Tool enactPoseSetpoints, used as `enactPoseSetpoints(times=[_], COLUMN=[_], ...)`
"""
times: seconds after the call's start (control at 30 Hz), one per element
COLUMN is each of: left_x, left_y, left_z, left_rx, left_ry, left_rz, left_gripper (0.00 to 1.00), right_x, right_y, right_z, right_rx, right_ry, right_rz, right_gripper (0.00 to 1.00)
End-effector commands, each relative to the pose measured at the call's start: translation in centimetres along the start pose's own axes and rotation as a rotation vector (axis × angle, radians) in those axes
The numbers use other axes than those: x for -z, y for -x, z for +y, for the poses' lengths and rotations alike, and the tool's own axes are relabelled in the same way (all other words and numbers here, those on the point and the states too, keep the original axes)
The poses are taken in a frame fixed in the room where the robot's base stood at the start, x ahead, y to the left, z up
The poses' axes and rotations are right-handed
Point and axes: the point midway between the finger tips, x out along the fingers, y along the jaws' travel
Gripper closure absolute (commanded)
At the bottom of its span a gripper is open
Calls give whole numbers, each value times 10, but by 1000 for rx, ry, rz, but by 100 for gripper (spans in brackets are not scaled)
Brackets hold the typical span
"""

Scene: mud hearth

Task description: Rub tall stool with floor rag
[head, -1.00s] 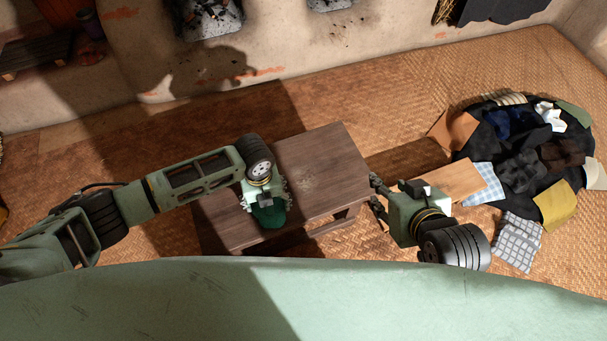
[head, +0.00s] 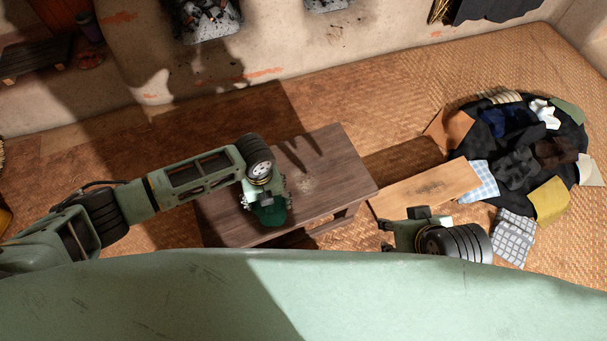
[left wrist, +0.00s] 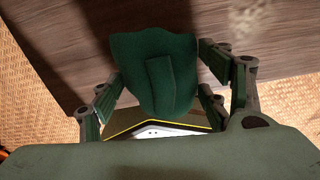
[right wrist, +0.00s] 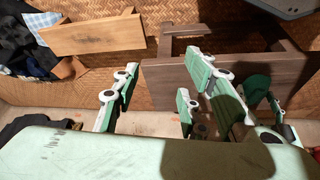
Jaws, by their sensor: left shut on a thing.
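The tall stool (head: 335,165) is dark brown wood and stands in the middle of the head view. A pale smudge (head: 307,185) marks its top; it also shows at the top of the left wrist view (left wrist: 252,15). My left gripper (head: 268,205) is over the stool's near left part, shut on the dark green floor rag (left wrist: 160,75). The rag hangs at the stool top; whether it touches is hard to tell. My right gripper (right wrist: 158,95) is open and empty, beside the stool's near right corner. In the head view its lower part is hidden by my body.
A lighter plank-topped wooden piece (head: 430,188) stands right of the stool. Beyond it, a heap of clothes and cloths (head: 515,150) lies on the woven mat floor (head: 400,95). A mud wall (head: 290,50) runs along the back. Mat between stool and wall is clear.

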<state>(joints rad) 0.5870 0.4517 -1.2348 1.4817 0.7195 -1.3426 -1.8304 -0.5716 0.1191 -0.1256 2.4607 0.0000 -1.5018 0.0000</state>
Motion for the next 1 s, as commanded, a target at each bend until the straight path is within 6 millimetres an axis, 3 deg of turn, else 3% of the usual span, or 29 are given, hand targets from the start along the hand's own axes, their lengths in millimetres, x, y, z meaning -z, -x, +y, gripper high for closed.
enactPoseSetpoints(times=[0.17,1.0], left_x=[3,7], left_y=[12,27], left_z=[0,0], left_rx=[1,0], left_ry=[4,12], left_rz=[0,0], left_gripper=[51,51], right_x=[-15,-30], right_y=[12,-67], right_z=[2,-2], right_rx=[-3,4], right_ry=[-3,2], right_rz=[-77,-111], right_gripper=[60,60])
